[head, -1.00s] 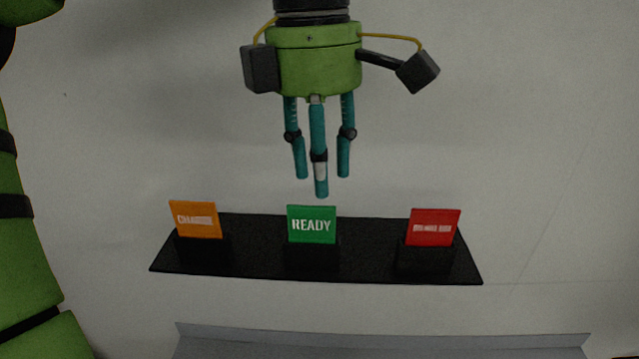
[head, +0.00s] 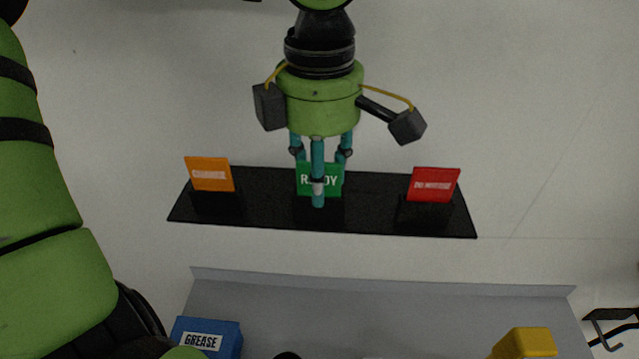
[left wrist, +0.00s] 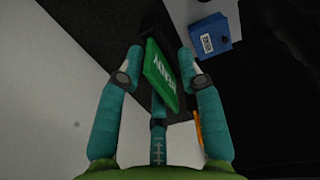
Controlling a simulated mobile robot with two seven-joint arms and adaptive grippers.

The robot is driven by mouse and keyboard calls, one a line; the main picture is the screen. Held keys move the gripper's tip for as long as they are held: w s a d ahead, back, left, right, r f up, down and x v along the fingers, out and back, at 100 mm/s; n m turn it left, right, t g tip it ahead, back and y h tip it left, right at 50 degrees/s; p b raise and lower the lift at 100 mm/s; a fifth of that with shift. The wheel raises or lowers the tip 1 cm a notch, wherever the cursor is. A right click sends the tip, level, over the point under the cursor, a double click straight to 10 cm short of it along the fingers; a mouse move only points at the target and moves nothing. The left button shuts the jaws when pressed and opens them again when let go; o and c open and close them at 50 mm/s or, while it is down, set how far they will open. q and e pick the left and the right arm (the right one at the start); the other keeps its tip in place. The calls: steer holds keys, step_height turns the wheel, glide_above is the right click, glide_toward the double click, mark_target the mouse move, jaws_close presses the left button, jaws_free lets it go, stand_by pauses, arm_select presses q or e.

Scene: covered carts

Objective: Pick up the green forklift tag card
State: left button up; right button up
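The green tag card (head: 334,172) reads READY and stands upright in the middle holder of a black shelf (head: 265,215). My left gripper (head: 318,180) is above it with its three teal fingers pointing down. One finger is in front of the card in the head view and hides part of its lettering; the other two are behind its top edge. In the left wrist view the green card (left wrist: 160,78) lies between the spread fingers (left wrist: 157,85), with gaps at the sides. The gripper looks open. My right gripper is not in view.
An orange card (head: 209,174) stands at the left of the shelf and a red card (head: 434,184) at the right. Below is a grey tray (head: 380,305) with a blue GREASE box (head: 207,336) and a yellow object (head: 525,342). A dark hook (head: 605,335) is at the lower right.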

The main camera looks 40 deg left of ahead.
arm_select(q)
jaws_close()
steer(key=shift+r, duration=0.15)
